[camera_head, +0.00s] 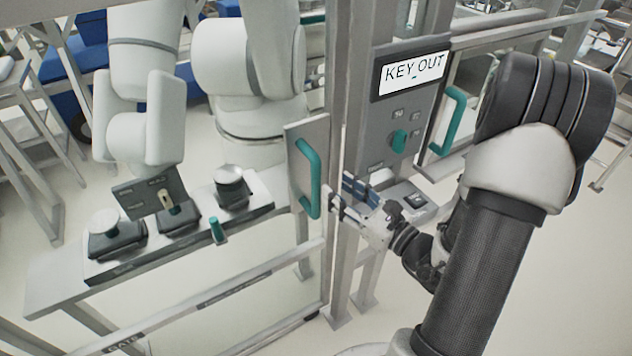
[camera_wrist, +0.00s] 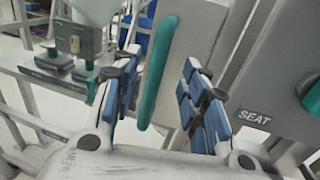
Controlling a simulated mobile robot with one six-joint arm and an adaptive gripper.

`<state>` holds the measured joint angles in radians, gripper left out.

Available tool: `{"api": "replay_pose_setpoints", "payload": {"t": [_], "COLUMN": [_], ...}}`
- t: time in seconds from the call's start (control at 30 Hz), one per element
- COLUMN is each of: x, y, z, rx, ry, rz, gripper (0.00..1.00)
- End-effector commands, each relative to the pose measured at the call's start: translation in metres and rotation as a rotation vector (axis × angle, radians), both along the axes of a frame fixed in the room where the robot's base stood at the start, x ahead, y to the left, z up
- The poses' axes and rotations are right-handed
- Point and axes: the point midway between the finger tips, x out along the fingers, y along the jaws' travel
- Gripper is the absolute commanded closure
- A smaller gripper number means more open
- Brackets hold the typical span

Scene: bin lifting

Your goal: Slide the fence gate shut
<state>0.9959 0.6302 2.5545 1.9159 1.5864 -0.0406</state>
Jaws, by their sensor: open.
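The fence gate has a grey plate with a teal upright handle (camera_head: 308,178), left of the grey post (camera_head: 342,120). Its lower rail (camera_head: 205,300) runs across the lower left, with a GATE label. My gripper (camera_head: 350,198) is open, just right of the handle in the head view. In the wrist view, the teal handle (camera_wrist: 158,72) stands between the two blue-padded fingers of my gripper (camera_wrist: 158,100). I see no finger clearly touching it. The plate edge looks close to the post; I cannot tell the exact gap.
A control box with a KEY OUT display (camera_head: 413,73) and a teal knob (camera_head: 399,141) is on the post's right. Another teal handle (camera_head: 449,120) is farther right. Behind the gate stand a white robot arm (camera_head: 250,75) and a bench (camera_head: 60,280) with dark fixtures.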

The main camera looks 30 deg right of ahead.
Motion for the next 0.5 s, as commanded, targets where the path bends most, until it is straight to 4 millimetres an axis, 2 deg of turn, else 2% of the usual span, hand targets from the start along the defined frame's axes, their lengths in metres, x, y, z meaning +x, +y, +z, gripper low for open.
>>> {"api": "replay_pose_setpoints", "payload": {"t": [0.1,0.3,0.5], "x": [0.026,0.062,0.081], "y": [0.009,0.016,0.02], "z": [-0.003,0.0,0.0], "rx": [-0.004,-0.002,-0.001], "ry": [-0.001,0.0,0.001], "rz": [0.009,0.006,0.003], "gripper": [0.6,0.6,0.6]}}
